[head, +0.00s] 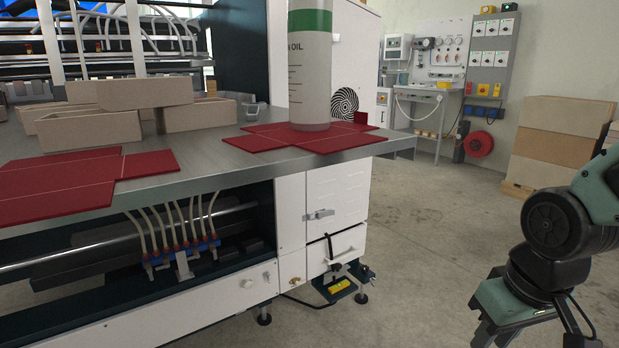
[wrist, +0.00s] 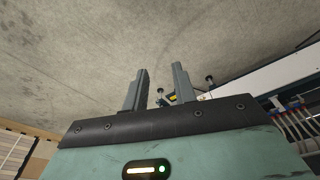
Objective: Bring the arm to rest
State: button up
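My gripper (wrist: 160,70) shows in the wrist view with its two dark fingers apart and nothing between them. Bare concrete floor lies beyond the fingertips. In the head view my arm hangs at the right edge, green and black, bent downward. The gripper there is low at the bottom right, over open floor and well clear of the machine table (head: 215,160). Its fingers are partly cut off by the bottom edge of that view.
Red flat blanks (head: 150,165) and several tan boxes (head: 88,127) lie on the table. A white oil bottle (head: 310,80) stands on a red blank near the table's right end. Stacked cartons (head: 562,130) stand at the back right. The floor (head: 425,235) between is clear.

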jog(key=s+a+r+n+p, duration=0.1)
jog(key=s+a+r+p, duration=0.2)
jog(key=r+p, duration=0.7)
jog(key=s+a+r+n+g+p, duration=0.1)
jog(key=s+a+r+p, duration=0.3)
jog(key=r+p, duration=0.6)
jog(key=s+a+r+n+g+p, duration=0.1)
jog(key=s+a+r+n+p, duration=0.2)
jog(key=r+p, duration=0.8)
notch_tip(320, 180, up, 4)
jog(key=shift+s+a, duration=0.5)
jog(key=shift+a, duration=0.35)
